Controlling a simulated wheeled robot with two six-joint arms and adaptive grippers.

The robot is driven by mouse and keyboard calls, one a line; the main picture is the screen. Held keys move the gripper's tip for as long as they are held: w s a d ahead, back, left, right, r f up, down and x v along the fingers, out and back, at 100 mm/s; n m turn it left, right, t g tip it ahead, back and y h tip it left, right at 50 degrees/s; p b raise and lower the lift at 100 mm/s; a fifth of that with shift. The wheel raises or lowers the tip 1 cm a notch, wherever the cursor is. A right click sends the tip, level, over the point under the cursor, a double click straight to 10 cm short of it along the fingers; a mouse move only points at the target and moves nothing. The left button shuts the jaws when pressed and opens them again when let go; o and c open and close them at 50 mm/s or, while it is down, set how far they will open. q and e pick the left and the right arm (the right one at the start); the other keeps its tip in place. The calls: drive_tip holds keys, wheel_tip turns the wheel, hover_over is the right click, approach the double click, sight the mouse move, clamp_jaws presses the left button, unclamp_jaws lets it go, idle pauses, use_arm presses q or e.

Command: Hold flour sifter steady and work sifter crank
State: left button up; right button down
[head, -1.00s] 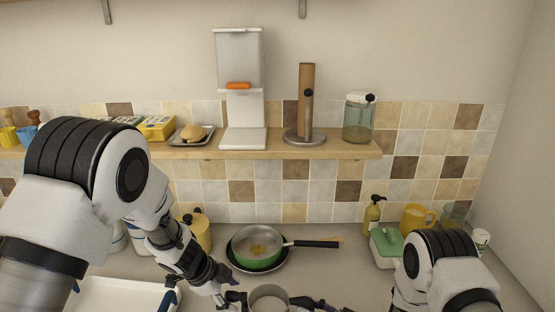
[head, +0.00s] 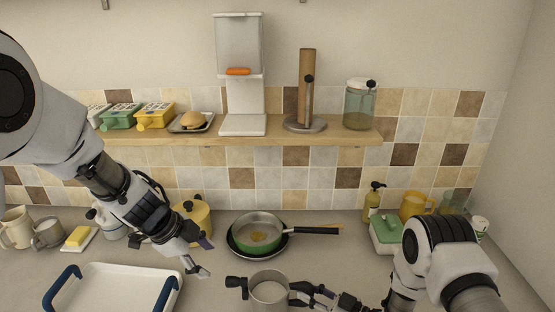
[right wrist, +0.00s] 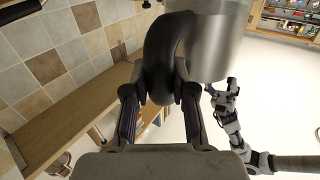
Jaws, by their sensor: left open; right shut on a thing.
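The flour sifter (head: 268,292) is a grey metal cup at the bottom centre of the head view, with its round open top facing up. Its dark crank knob (head: 236,283) sticks out on the left side. My right gripper (head: 304,293) is shut on the sifter's dark handle from the right. In the right wrist view, the black curved handle (right wrist: 158,62) sits between my right fingers (right wrist: 159,102), beside the metal body (right wrist: 215,42). My left gripper (head: 199,257) is open and empty, up and left of the crank, apart from it. It also shows in the right wrist view (right wrist: 222,95).
A green pan (head: 258,233) stands behind the sifter, its handle pointing right. A white tray (head: 110,285) with blue handles lies at the left. A yellow canister (head: 196,214) stands just behind my left gripper. A green-lidded box (head: 385,234) is beside my right arm.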

drive_tip(key=c, duration=0.9)
unclamp_jaws()
drive_tip(key=v, duration=1.2)
drive_tip(key=shift+w, duration=0.1)
